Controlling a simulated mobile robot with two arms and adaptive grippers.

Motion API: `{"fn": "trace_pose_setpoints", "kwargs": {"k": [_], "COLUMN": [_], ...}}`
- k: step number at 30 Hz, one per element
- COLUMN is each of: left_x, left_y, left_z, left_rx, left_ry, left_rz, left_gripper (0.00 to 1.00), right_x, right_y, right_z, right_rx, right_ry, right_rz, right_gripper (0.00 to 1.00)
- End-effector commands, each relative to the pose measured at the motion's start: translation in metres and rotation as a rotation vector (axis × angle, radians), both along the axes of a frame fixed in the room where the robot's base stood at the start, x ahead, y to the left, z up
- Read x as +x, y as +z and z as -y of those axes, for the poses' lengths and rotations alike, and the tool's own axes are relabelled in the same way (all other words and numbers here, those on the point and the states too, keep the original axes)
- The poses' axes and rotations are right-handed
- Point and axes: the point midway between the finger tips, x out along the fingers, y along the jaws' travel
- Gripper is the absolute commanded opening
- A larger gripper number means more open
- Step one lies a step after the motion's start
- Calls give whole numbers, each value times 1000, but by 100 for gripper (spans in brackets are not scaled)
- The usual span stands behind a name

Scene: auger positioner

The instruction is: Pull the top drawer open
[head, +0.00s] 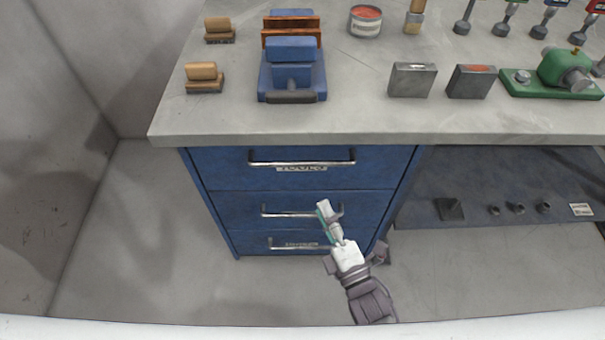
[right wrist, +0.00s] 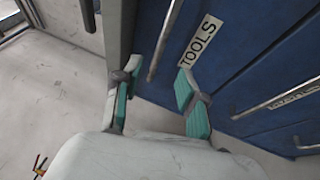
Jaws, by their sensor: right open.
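The top drawer (head: 225,170) of the blue cabinet is shut, its front flush with the drawers below. Its silver bar handle (head: 302,163) runs across above a "TOOLS" label (head: 302,169). My right gripper (head: 326,209) is in front of the cabinet and overlaps the middle drawer's handle in the head view. In the right wrist view its teal-padded fingers (right wrist: 158,80) are apart and empty. The top handle (right wrist: 164,42) appears there between and beyond the fingertips, with the label (right wrist: 199,42) beside it; contact cannot be told. My left gripper is not in view.
The middle handle (head: 275,213) and bottom handle (head: 290,246) are below. The grey worktop (head: 360,125) overhangs the cabinet and carries a blue vise (head: 291,75), metal blocks and tools. Open floor (head: 140,240) lies left; a shelf (head: 470,185) is right.

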Motion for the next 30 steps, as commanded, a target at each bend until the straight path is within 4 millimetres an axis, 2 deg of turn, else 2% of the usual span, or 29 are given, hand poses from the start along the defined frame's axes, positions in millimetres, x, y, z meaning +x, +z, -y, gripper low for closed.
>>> {"fn": "trace_pose_setpoints", "kwargs": {"k": [6,12,18,24,30], "left_x": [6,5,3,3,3], "left_y": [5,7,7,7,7], "left_z": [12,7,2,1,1], "left_rx": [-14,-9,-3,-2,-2], "left_ry": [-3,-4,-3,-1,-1], "left_rz": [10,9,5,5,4], "left_gripper": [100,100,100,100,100], "right_x": [36,75,105,118,119], "right_y": [9,17,21,23,23], "right_z": [-15,-32,-44,-50,-50], "right_rx": [4,4,4,4,3], "right_ry": [1,1,1,1,1], "right_rz": [-1,-2,-5,-7,-8], "right_gripper": [41,41,41,41,41]}}
